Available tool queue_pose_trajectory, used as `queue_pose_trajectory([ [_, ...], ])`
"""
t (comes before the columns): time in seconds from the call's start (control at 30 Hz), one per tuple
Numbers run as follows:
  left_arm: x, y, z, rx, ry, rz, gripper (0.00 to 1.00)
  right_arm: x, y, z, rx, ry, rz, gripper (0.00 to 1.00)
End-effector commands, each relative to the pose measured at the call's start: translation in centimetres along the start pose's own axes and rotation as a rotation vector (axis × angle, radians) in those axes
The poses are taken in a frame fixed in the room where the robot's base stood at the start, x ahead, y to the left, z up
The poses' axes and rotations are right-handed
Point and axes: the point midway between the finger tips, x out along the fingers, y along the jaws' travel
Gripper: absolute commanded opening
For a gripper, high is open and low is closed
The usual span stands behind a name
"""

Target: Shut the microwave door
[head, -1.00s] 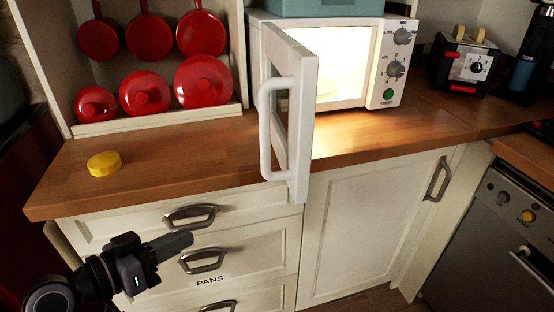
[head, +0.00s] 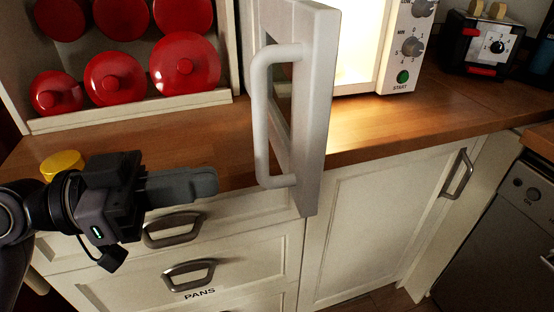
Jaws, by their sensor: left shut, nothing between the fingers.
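The white microwave (head: 405,62) stands on the wooden counter, its lit inside showing. Its door (head: 316,110) stands wide open, swung out toward me past the counter's front edge. The door's white loop handle (head: 262,115) is on its left face. My left gripper (head: 214,182) is shut and empty, left of the door and near the handle's lower end, in front of the counter edge. A gap shows between its fingertips and the handle. My right gripper is not in view.
A yellow round object (head: 62,163) lies on the counter (head: 205,135) at left, partly behind my left arm. Red pans (head: 115,78) fill the shelf behind. A toaster (head: 480,45) stands at right. Drawer handles (head: 172,230) stick out below the counter.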

Motion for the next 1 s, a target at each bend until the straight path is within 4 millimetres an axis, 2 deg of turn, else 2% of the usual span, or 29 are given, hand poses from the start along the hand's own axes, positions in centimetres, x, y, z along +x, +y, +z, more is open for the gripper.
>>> queue_pose_trajectory([
  [0.3,5.9,0.1,-0.4,-0.002,0.004,0.002,0.00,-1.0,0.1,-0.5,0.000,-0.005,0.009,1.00],
  [0.5,8.5,0.0,-0.2,-0.003,0.002,0.000,0.00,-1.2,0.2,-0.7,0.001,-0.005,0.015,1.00],
  [0.7,9.6,-0.1,0.0,-0.001,0.001,-0.002,0.00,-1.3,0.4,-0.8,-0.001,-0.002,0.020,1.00],
  [1.0,9.7,0.0,0.0,-0.001,0.000,-0.002,0.00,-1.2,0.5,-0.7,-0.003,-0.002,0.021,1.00],
])
